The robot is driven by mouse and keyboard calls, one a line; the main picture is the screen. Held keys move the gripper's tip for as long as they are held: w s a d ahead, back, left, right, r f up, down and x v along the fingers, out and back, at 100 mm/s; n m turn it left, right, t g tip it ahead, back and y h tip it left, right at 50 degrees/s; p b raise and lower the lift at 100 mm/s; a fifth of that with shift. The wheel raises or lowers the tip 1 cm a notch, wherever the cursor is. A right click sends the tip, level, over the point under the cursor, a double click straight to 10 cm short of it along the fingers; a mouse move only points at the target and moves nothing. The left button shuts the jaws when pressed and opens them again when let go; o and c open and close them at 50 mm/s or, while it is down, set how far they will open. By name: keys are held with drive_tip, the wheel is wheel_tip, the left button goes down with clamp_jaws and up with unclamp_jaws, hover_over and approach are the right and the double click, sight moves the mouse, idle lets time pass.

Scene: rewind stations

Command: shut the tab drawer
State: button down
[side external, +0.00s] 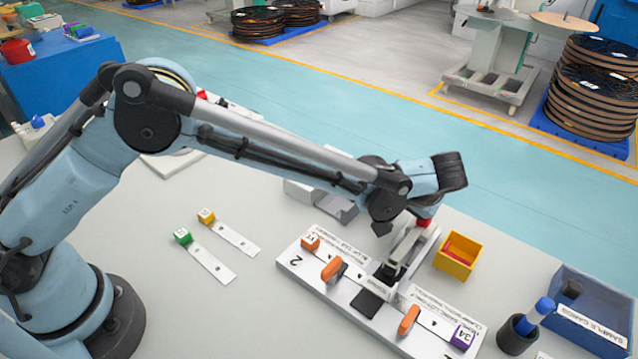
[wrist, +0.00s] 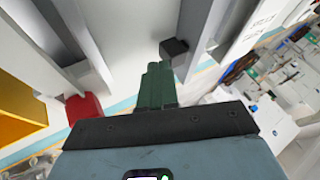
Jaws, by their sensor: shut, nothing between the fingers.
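A light grey unit (side external: 300,190) with a grey drawer-like tray (side external: 338,208) pulled out stands behind the work board, partly behind my arm. I take this as the tab drawer. In the wrist view, a white face with lettering that seems to begin "SPLICE" (wrist: 258,28) is at upper right. A small dark block (wrist: 173,47), perhaps its knob, is just beyond my fingertips; I cannot tell whether they touch. My gripper (wrist: 158,68) is shut and empty, its green fingers together.
The white board (side external: 295,263) carries orange clamps and a press with a red knob (side external: 425,222). That knob shows in the wrist view (wrist: 85,108). A yellow bin (side external: 458,262), a dark pen cup (side external: 515,336) and a blue box (side external: 590,318) stand right.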

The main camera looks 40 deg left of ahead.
drive_tip(key=a, duration=0.8)
drive_tip(key=shift+r, duration=0.1)
drive_tip(key=d+v, duration=0.1)
drive_tip(key=v, duration=0.8)
drive_tip(key=s+a+r+m+h, duration=0.1)
drive_tip(key=s+a+r+h, duration=0.35)
drive_tip(key=a, duration=0.75)
drive_tip(key=s+a+t, duration=0.1)
drive_tip(key=s+a, duration=0.2)
drive_tip(key=s, duration=0.3)
drive_tip(key=s+a+t+h, duration=0.1)
drive_tip(key=s+a, duration=0.3)
drive_tip(key=s, duration=0.2)
drive_tip(key=shift+a+f+t, duration=0.2)
drive_tip(key=shift+f+t, duration=0.05)
drive_tip(key=shift+t, duration=0.05)
